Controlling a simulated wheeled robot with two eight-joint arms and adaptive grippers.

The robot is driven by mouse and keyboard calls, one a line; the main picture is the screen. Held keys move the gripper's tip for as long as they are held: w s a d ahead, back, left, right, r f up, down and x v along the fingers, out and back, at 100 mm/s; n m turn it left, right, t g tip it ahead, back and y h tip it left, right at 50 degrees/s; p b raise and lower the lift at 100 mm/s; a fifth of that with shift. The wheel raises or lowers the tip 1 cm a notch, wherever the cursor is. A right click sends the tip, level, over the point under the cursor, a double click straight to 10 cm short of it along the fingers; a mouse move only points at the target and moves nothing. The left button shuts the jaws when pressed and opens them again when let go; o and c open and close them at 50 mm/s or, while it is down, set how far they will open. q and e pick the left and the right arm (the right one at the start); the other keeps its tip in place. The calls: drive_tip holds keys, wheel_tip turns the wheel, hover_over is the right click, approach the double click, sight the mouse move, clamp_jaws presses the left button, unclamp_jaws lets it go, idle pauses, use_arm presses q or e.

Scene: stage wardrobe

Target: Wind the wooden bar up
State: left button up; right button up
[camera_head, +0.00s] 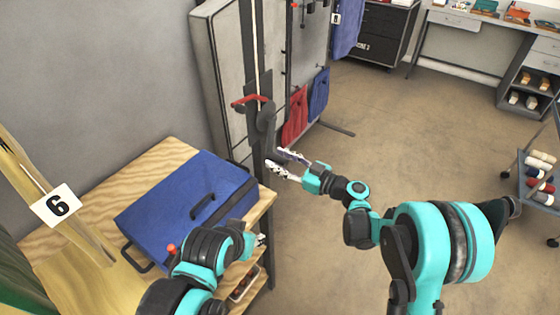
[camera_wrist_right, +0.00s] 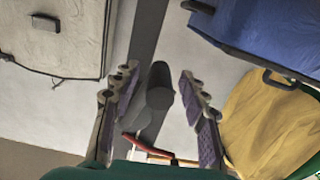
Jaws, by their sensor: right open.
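A dark upright post (camera_head: 267,143) carries a winch with a dark rounded part (camera_head: 265,118) and a red handle (camera_head: 250,100) near its top. A thin pale line (camera_head: 256,45) runs up from it. My right gripper (camera_head: 284,163) is open and empty, just right of the post and below the red handle. In the right wrist view, a dark rounded part (camera_wrist_right: 160,85) shows between the open fingers, with a red bar (camera_wrist_right: 150,149) near it; I cannot tell its distance. My left gripper (camera_head: 257,241) is mostly hidden by its own arm. I cannot pick out the wooden bar.
A blue case (camera_head: 180,205) lies on a wooden bench (camera_head: 160,157) left of the post. A tall pale case (camera_head: 222,75) stands behind the post. Red (camera_head: 295,115) and blue (camera_head: 319,92) cloths hang beyond. The floor to the right is clear up to a cart (camera_head: 537,185).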

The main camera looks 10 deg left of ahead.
clamp_jaws()
drive_tip(key=shift+s+a+r+m, duration=0.1)
drive_tip(key=shift+s+a+m, duration=0.05)
drive_tip(key=shift+s+m, duration=0.2)
